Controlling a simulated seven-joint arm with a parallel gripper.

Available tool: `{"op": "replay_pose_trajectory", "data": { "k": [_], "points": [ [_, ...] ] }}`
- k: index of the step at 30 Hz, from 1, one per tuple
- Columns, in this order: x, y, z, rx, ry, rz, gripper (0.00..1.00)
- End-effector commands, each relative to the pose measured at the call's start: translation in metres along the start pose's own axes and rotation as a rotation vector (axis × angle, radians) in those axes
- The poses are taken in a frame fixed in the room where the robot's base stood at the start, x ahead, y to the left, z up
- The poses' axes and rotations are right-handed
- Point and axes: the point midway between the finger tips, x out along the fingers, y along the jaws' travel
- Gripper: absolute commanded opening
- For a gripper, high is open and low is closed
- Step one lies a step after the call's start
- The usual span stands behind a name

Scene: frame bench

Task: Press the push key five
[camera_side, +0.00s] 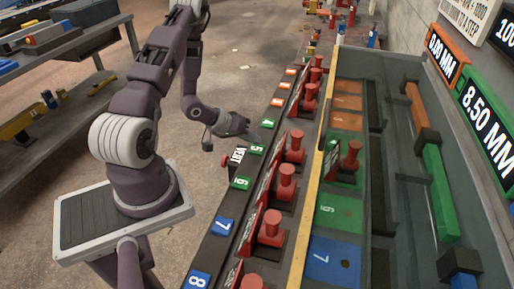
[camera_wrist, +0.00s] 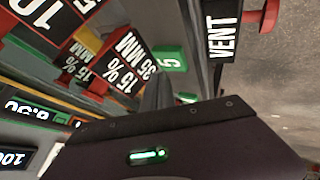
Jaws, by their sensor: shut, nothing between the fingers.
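The green push key five (camera_side: 257,149) sits in the row of numbered keys along the dark rail in the side view. It also shows in the wrist view as a green block marked 5 (camera_wrist: 168,58), just beyond my fingertips. My gripper (camera_side: 246,135) is shut and empty, close to key five on its far left side in the side view. In the wrist view my gripper's fingers (camera_wrist: 160,78) point towards the key and cover part of it. I cannot tell whether the fingertips touch the key.
Green key four (camera_side: 268,123) and green key six (camera_side: 241,183) flank key five. A black VENT plate (camera_side: 238,155) with a red knob (camera_side: 225,161) stands beside it. Red posts (camera_side: 296,147) line the other side. Blue key seven (camera_side: 222,226) is nearer the camera.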

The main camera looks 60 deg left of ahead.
Motion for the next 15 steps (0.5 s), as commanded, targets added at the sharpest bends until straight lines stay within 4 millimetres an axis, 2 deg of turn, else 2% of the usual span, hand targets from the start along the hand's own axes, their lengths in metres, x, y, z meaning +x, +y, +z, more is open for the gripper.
{"op": "replay_pose_trajectory", "data": {
  "k": [15],
  "points": [
    [0.0052, -0.0039, 0.0037, -0.001, 0.0, 0.0, 0.0]
  ]
}}
